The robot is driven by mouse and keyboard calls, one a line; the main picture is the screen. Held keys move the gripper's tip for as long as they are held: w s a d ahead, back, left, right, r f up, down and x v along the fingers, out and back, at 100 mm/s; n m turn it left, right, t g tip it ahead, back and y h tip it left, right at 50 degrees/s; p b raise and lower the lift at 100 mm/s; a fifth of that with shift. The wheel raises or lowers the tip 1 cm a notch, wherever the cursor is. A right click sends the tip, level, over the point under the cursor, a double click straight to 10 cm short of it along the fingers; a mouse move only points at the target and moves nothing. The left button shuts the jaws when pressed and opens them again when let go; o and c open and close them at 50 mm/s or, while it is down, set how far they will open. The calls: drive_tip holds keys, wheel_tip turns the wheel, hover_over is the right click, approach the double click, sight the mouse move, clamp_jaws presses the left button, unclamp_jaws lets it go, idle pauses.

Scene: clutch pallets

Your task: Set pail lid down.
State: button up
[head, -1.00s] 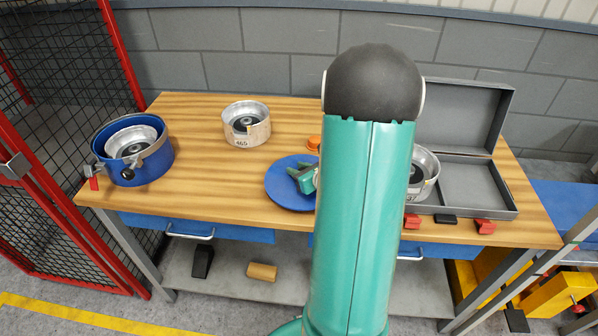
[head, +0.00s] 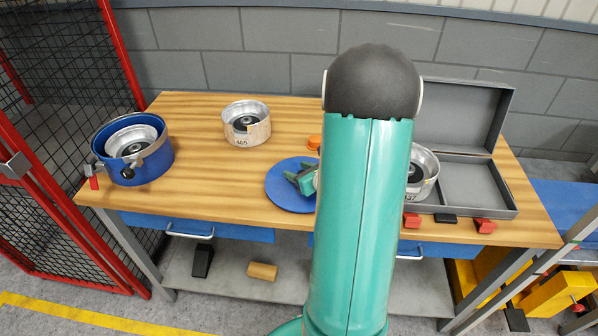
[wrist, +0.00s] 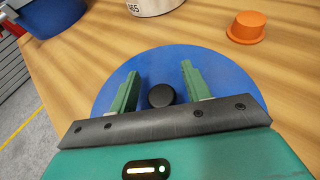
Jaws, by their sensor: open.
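The pail lid (head: 283,197) is a flat blue disc on the wooden bench, partly hidden behind my arm in the head view. In the wrist view the lid (wrist: 222,72) shows with a black round knob (wrist: 162,95) at its middle. My gripper (wrist: 160,76) is open over the lid. Its two green fingers stand apart on either side of the knob, with gaps showing between each finger and the knob. In the head view my gripper (head: 299,180) shows just left of my arm. The blue pail (head: 157,170) stands at the bench's left end with a metal clutch part (head: 131,138) inside.
A metal drum marked 465 (head: 246,123) stands behind the lid. An orange cap (wrist: 247,27) lies beyond the lid. Bench between pail and lid is clear.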

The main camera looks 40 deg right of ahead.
drive_tip(key=v, duration=1.2)
drive_tip(key=w+a+r+n+g+y, duration=0.2)
drive_tip(key=a+r+n+g+y, duration=0.15)
drive_tip(key=a+n, duration=0.6)
drive_tip(key=w+a+r+n+g+y, duration=0.2)
drive_tip(key=a+r+n+y, duration=0.15)
drive_tip(key=a+n, duration=0.6)
drive_tip(key=s+a+r+n+g+h, duration=0.1)
drive_tip(key=s+a+r+n+h, duration=0.1)
drive_tip(key=a+n, duration=0.4)
drive_tip(key=s+a+r+n+g+h, duration=0.1)
drive_tip(key=s+a+r+n+h, duration=0.2)
drive_tip(key=n, duration=0.9)
drive_tip(key=s+a+r, duration=0.2)
drive_tip(key=a+r, duration=0.1)
drive_tip(key=shift+a+r+h, duration=0.3)
drive_tip(key=shift+r, duration=0.05)
